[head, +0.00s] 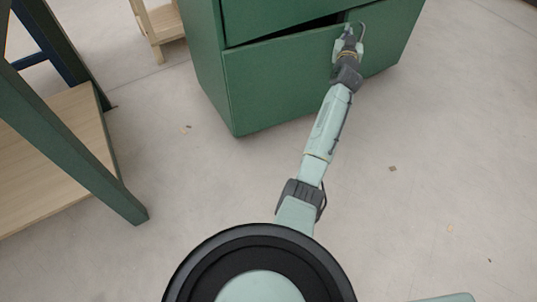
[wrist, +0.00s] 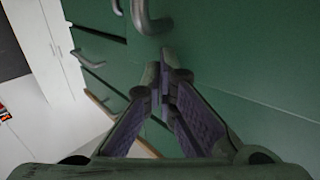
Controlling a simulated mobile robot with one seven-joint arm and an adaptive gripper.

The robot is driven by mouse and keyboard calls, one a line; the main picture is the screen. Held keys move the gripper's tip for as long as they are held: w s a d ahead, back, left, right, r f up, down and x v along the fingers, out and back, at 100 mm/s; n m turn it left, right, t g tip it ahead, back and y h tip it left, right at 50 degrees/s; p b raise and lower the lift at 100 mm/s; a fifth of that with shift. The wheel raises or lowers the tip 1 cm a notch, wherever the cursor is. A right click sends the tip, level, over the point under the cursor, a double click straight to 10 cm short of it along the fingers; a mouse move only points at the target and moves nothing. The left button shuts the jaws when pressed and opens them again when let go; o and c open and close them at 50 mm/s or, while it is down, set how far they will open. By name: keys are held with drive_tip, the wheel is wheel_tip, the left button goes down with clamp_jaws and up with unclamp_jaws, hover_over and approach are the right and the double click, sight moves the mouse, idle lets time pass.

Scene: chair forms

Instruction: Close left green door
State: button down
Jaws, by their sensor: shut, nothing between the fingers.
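A green cabinet (head: 205,60) stands at the top of the head view. Its left green door (head: 275,85) is slightly ajar, with a dark wedge-shaped gap along its top edge. My gripper (head: 348,38) is at the right end of this door, beside a grey curved handle (head: 362,35). In the wrist view, my gripper's fingers (wrist: 160,88) are shut and empty, close to a green panel (wrist: 235,50). A curved metal handle (wrist: 146,20) is just beyond the fingertips. I cannot tell whether the fingers touch the panel.
A green-legged table frame with a wooden shelf (head: 60,150) stands at left. A wooden stool (head: 158,25) is at upper left. The floor (head: 430,160) to the right is mostly clear. The wrist view shows green drawers (wrist: 90,45) and a white cabinet (wrist: 50,50).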

drive_tip(key=shift+w+a, duration=0.3)
drive_tip(key=shift+w, duration=0.6)
drive_tip(key=shift+s, duration=0.1)
